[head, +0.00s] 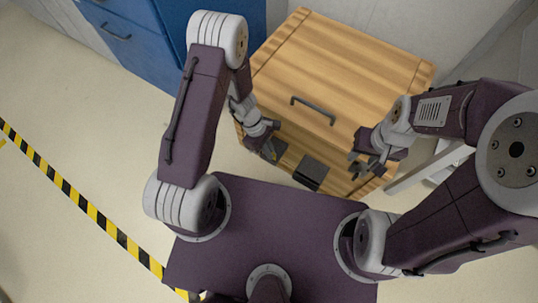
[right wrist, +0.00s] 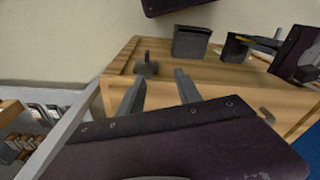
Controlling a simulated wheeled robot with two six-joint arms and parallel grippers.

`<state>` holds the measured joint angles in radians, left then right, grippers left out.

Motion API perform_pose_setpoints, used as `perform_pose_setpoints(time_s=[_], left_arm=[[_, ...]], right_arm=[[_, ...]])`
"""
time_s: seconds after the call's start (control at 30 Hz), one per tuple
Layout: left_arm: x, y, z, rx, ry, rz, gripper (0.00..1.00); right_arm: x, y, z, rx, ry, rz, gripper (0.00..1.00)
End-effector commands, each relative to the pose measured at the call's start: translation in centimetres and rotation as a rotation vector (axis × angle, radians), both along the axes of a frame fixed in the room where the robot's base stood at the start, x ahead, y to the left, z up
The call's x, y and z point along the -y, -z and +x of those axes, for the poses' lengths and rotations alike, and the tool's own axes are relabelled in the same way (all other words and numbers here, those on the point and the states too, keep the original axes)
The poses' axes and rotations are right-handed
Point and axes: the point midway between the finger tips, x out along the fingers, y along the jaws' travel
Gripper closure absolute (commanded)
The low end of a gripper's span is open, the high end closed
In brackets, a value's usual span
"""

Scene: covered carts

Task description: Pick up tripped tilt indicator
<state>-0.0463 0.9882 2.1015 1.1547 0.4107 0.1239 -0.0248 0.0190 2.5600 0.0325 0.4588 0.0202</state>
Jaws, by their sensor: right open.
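A wooden cart (head: 335,65) with a closed lid stands in front of me. On its near side a small dark grey piece (right wrist: 147,66) with a raised, rounded part shows in the right wrist view; I cannot tell for sure whether it is the tilt indicator. My right gripper (head: 364,166) is open and empty at the cart's near right side. In the right wrist view its fingers (right wrist: 158,78) point toward that piece, apart from it as far as I can tell. My left gripper (head: 266,148) is by a dark holder (head: 279,149) with something yellow; its jaws are unclear.
A second dark box (head: 310,173) is on the cart's near side between my grippers. The lid has a dark handle (head: 313,110). Blue drawers (head: 125,35) stand behind at left. A shelf with small boxes (right wrist: 22,135) shows at lower left in the wrist view.

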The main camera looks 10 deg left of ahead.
Motion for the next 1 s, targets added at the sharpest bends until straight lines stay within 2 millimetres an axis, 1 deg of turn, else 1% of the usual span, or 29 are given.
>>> perform_pose_setpoints(time_s=[0.37,0.47,0.67,0.7,0.73,1.0], left_arm=[[0.0,-0.2,0.0,0.0,0.0,0.0,1.0],[0.0,-1.2,0.0,0.001,0.0,0.0,1.0],[0.0,-5.2,0.0,0.002,0.001,-0.001,1.0],[1.0,-5.0,-0.5,0.001,0.005,-0.001,1.0],[1.5,-5.3,-0.9,-0.001,0.004,-0.001,1.0],[7.2,-9.3,-4.3,0.002,0.007,-0.001,1.0]], right_arm=[[0.0,-0.2,0.0,0.0,0.0,0.0,0.59],[0.0,-0.9,0.0,0.0,0.0,0.0,0.59],[0.0,-3.7,0.0,0.0,0.0,0.0,0.59],[0.0,-3.0,0.0,0.001,0.0,0.0,0.59],[0.0,-3.1,0.0,0.0,0.0,0.0,0.59],[0.0,-4.1,0.0,0.0,0.0,0.0,0.59]])
